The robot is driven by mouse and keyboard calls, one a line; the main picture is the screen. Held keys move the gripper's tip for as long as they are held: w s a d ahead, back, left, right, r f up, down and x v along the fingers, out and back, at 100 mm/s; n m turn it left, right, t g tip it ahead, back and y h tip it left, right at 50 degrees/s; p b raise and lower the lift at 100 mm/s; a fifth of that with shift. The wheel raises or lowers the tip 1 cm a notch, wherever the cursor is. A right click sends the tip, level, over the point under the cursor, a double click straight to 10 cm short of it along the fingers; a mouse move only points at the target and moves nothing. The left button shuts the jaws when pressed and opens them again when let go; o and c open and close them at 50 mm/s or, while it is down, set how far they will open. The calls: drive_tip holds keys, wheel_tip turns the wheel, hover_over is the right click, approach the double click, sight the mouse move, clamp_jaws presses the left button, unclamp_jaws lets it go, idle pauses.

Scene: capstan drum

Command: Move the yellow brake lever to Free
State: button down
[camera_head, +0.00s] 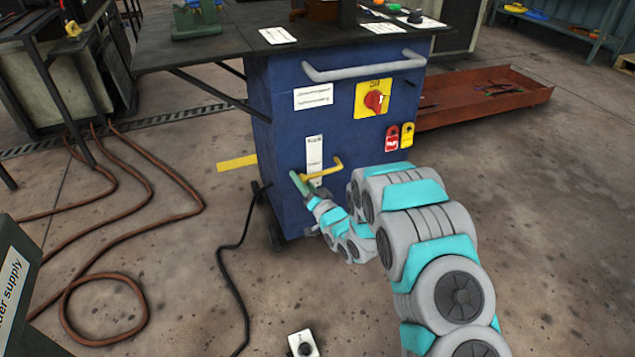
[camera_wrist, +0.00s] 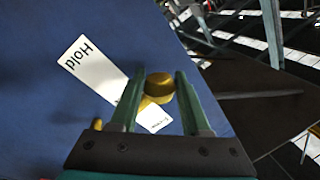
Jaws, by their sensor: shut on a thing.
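The yellow brake lever (camera_head: 323,173) is on the front of the blue cabinet, across the lower part of a white label plate (camera_head: 314,148). In the wrist view the lever's rounded yellow end (camera_wrist: 160,84) sits between the two green fingers of my gripper (camera_wrist: 155,80). My gripper (camera_head: 302,184) is shut on the lever. In the wrist view the label (camera_wrist: 90,68) reads "Hold" at its upper-left end. Its other end (camera_wrist: 155,118) is partly behind the lever and fingers, and its small word is not readable.
The blue cabinet (camera_head: 280,130) has a grey handle (camera_head: 362,68) and a red rotary switch (camera_head: 374,100) above the lever. Red and yellow tags (camera_head: 392,138) hang to the right. A black cable (camera_head: 240,245) and brown hoses (camera_head: 165,170) lie on the floor at left.

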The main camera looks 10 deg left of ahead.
drive_tip(key=r+m, duration=0.2)
drive_tip(key=r+m+t, duration=0.1)
drive_tip(key=r+m, duration=0.1)
drive_tip(key=r+m+p, duration=0.1)
drive_tip(key=r, duration=0.1)
drive_tip(key=shift+w+d+m+t+h, duration=0.25)
drive_tip(key=shift+d+m+t+h, duration=0.05)
drive_tip(key=shift+d+m, duration=0.1)
drive_tip(key=shift+w+d+r+m+t, duration=0.15)
drive_tip(key=shift+w+d+r+m, duration=0.1)
drive_tip(key=shift+r+m, duration=0.4)
drive_tip(key=shift+w+d+r+m+t, duration=0.15)
drive_tip(key=shift+d+r+m, duration=0.1)
drive_tip(key=shift+r+m, duration=0.4)
drive_tip(key=shift+f, duration=0.1)
drive_tip(key=shift+c, duration=1.9)
unclamp_jaws()
drive_tip(key=v, duration=0.8)
drive_tip(key=shift+b, duration=0.3)
drive_tip(key=shift+a, duration=0.1)
